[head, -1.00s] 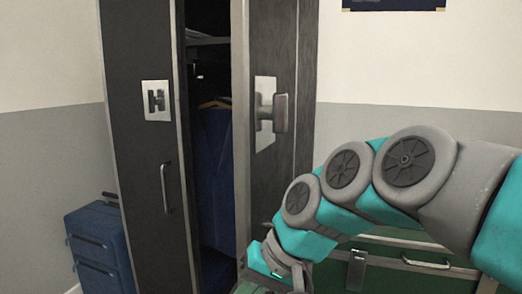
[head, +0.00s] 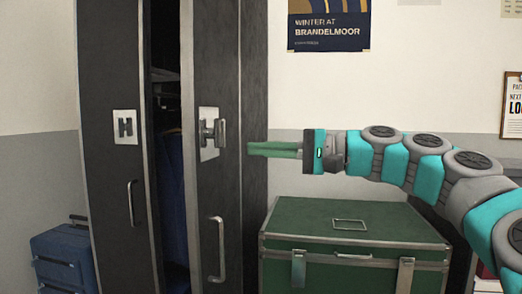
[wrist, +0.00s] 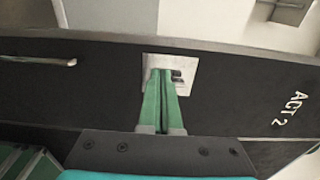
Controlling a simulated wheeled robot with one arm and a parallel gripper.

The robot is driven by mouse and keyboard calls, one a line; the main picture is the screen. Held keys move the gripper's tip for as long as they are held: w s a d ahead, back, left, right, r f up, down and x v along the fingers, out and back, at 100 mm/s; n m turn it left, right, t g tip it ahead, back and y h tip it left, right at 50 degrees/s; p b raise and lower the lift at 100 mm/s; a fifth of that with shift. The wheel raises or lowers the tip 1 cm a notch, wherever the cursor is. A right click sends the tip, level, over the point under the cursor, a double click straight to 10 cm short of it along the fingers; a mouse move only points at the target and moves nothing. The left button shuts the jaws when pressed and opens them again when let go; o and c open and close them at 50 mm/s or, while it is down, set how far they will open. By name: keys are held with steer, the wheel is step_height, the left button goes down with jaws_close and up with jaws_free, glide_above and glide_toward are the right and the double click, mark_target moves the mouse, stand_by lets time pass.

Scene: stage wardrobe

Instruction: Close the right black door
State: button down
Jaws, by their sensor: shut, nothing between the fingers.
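The right black door (head: 228,190) of the dark wardrobe stands ajar. A dark gap (head: 165,100) with blue garments shows between it and the left black door (head: 105,175).
A green trunk (head: 325,222) with metal edges stands right of the wardrobe, below my arm. A blue suitcase (head: 62,260) stands at the wardrobe's left. A poster (head: 328,30) hangs on the wall behind.

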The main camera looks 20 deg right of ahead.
mark_target(197, 147)
steer(key=x, duration=1)
steer(key=shift+w+a+p, duration=0.15)
steer(key=shift+a+p, duration=0.2)
steer(key=shift+p, duration=0.05)
